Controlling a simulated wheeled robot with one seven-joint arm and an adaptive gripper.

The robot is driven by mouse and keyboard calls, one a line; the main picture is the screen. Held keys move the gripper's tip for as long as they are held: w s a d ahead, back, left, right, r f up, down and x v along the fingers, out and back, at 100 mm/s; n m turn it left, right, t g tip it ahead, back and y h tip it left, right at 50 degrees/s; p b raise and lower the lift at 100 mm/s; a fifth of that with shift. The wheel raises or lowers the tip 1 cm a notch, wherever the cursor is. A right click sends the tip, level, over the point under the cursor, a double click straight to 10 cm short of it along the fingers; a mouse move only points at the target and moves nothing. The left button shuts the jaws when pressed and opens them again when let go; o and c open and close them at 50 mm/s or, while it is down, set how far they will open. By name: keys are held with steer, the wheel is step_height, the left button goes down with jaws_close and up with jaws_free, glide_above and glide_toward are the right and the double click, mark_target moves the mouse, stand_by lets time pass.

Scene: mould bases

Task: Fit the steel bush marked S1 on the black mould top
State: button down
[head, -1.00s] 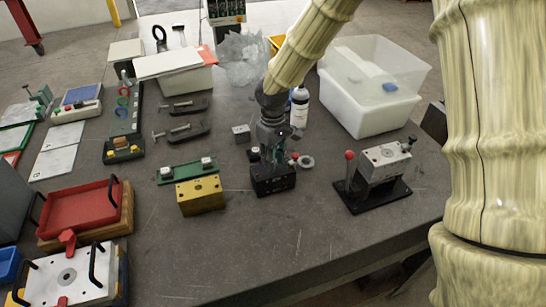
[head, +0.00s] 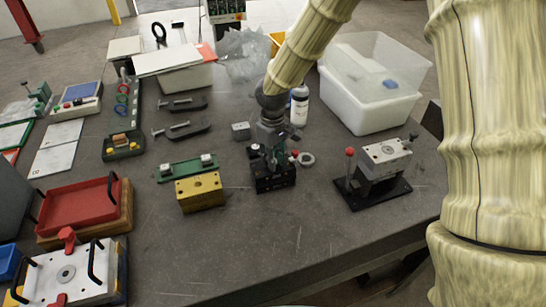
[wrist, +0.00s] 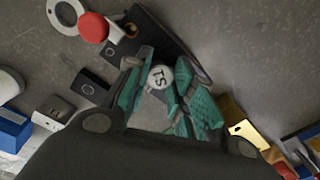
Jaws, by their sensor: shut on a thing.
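The steel bush (wrist: 158,77) is a pale round piece with the mark S1 on its end face. My gripper (wrist: 160,88) is shut on it, with teal finger pads on both sides. The black mould top (head: 274,183) is a dark block on the table, and my gripper (head: 271,158) is right over it in the head view. The block also shows in the wrist view (wrist: 150,33), behind the fingers. The fingers hide part of its top. I cannot tell whether the bush touches the block or is in a hole.
A brass block (head: 200,192) and a green rail (head: 187,168) with two pale bushes stand left of the black block. A grey ring (head: 307,159) and a small grey block (head: 240,131) lie nearby. A fixture on a black plate (head: 372,193) stands right. The front table is clear.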

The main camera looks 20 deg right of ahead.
steer(key=shift+f, duration=0.1)
stand_by(0.3)
steer(key=c, duration=1.1)
jaws_free()
steer(key=shift+c, duration=0.2)
step_height(320, 180, up, 12)
